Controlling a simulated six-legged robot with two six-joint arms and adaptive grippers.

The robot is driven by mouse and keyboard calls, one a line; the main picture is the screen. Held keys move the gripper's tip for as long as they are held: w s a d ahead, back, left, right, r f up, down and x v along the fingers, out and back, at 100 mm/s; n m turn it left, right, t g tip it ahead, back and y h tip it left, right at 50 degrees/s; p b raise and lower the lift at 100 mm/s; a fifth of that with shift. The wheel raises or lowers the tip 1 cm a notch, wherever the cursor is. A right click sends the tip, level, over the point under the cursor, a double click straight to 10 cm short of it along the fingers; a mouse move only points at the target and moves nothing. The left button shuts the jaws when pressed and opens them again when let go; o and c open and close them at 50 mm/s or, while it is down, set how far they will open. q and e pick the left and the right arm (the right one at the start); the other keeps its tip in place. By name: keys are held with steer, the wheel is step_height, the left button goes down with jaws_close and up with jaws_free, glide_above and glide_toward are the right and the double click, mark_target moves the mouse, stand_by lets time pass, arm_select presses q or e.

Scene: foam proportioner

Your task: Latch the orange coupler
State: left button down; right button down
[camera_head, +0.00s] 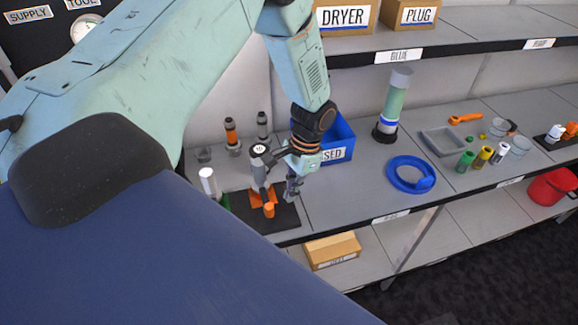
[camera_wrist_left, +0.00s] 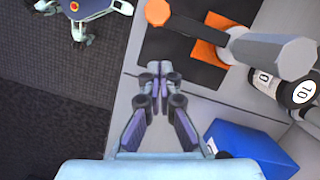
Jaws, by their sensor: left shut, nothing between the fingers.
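The orange coupler (camera_head: 263,196) stands on a black mat (camera_head: 284,218) at the left of the shelf, with a grey cylindrical part above it. The wrist view shows its orange base (camera_wrist_left: 211,52), an orange round end (camera_wrist_left: 157,12) and a grey bar (camera_wrist_left: 272,52) over the base. I cannot tell whether the latch is closed. My left gripper (camera_head: 293,190) is just right of the coupler, apart from it. In the wrist view its fingers (camera_wrist_left: 158,78) are together and empty, beyond the mat's edge. My right gripper is not in view.
A blue bin (camera_head: 338,135) sits behind the gripper. A blue ring (camera_head: 409,175) and a green-grey cylinder (camera_head: 393,102) stand to the right. A white cylinder (camera_head: 208,182) stands left of the mat. A cardboard box (camera_head: 333,250) is on the lower shelf. Shelf between mat and ring is clear.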

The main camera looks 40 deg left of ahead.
arm_select(q)
steer(key=shift+w, duration=0.3)
steer(key=b+v, duration=0.1)
steer(key=v, duration=0.9)
steer(key=shift+s+r, duration=0.2)
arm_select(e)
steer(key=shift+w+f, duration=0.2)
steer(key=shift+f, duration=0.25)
arm_select(q)
steer(key=shift+w, duration=0.1)
